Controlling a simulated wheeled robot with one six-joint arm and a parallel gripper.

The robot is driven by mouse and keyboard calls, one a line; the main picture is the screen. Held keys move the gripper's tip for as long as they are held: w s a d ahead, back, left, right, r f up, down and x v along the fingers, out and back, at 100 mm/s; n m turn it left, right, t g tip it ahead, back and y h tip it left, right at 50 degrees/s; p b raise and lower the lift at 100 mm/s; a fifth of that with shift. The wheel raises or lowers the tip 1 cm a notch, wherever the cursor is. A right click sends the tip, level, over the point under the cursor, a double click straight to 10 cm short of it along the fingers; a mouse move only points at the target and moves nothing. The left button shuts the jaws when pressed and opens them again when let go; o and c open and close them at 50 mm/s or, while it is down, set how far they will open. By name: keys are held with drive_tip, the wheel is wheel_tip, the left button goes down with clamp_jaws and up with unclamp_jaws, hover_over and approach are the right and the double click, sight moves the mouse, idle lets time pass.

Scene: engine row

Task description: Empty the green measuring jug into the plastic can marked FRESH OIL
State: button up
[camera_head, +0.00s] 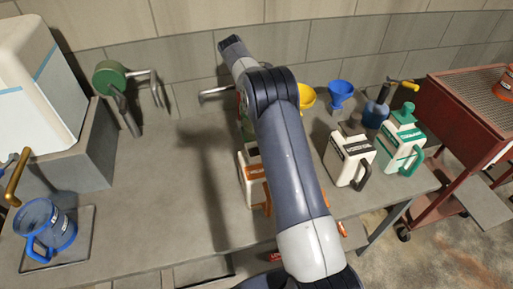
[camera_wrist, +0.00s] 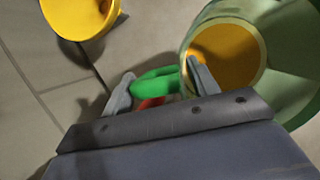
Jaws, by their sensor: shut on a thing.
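The green measuring jug (camera_wrist: 283,22) is at the right of the wrist view, clear green, with amber oil inside. My gripper (camera_wrist: 158,86) is shut on its green handle. In the head view my arm hides the gripper and most of the jug (camera_head: 243,125), which shows as a green sliver near or above an orange-handled can (camera_head: 251,184). Two other white cans stand to the right, one with a dark handle (camera_head: 345,160) and one with a green cap and handle (camera_head: 396,154). The labels are too small to read, so I cannot tell which says FRESH OIL.
A yellow funnel (camera_wrist: 80,14) and a blue funnel (camera_head: 341,90) are at the back. A blue jug (camera_head: 47,224) stands on a tray at the left. A red cart (camera_head: 450,117) is right of the bench. The bench's left middle (camera_head: 150,190) is clear.

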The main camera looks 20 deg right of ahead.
drive_tip(key=shift+s+a+r+t+h, duration=0.15)
drive_tip(key=shift+s+t, duration=0.25)
drive_tip(key=shift+t, duration=0.05)
drive_tip(key=shift+s+a+r+t+h, duration=0.1)
drive_tip(key=shift+s+t+h, duration=0.05)
drive_tip(key=shift+s+t, duration=0.25)
drive_tip(key=s+a+r+m+t+h, duration=0.1)
drive_tip(key=s+a+r+t+h, duration=0.1)
drive_tip(key=s+r+t, duration=0.4)
drive_tip(key=shift+s+r+m, duration=0.3)
drive_tip(key=shift+r+m, duration=0.1)
drive_tip(key=shift+r, duration=1.3)
drive_tip(key=shift+s+r+t, duration=0.1)
drive_tip(key=shift+r+t, duration=0.05)
drive_tip(key=shift+t, duration=0.2)
drive_tip(key=shift+s+a+r+t+h+b, duration=0.1)
drive_tip(key=shift+s+a+t+h+b, duration=0.1)
drive_tip(key=shift+s+t+h+b, duration=0.3)
drive_tip(key=shift+r, duration=0.1)
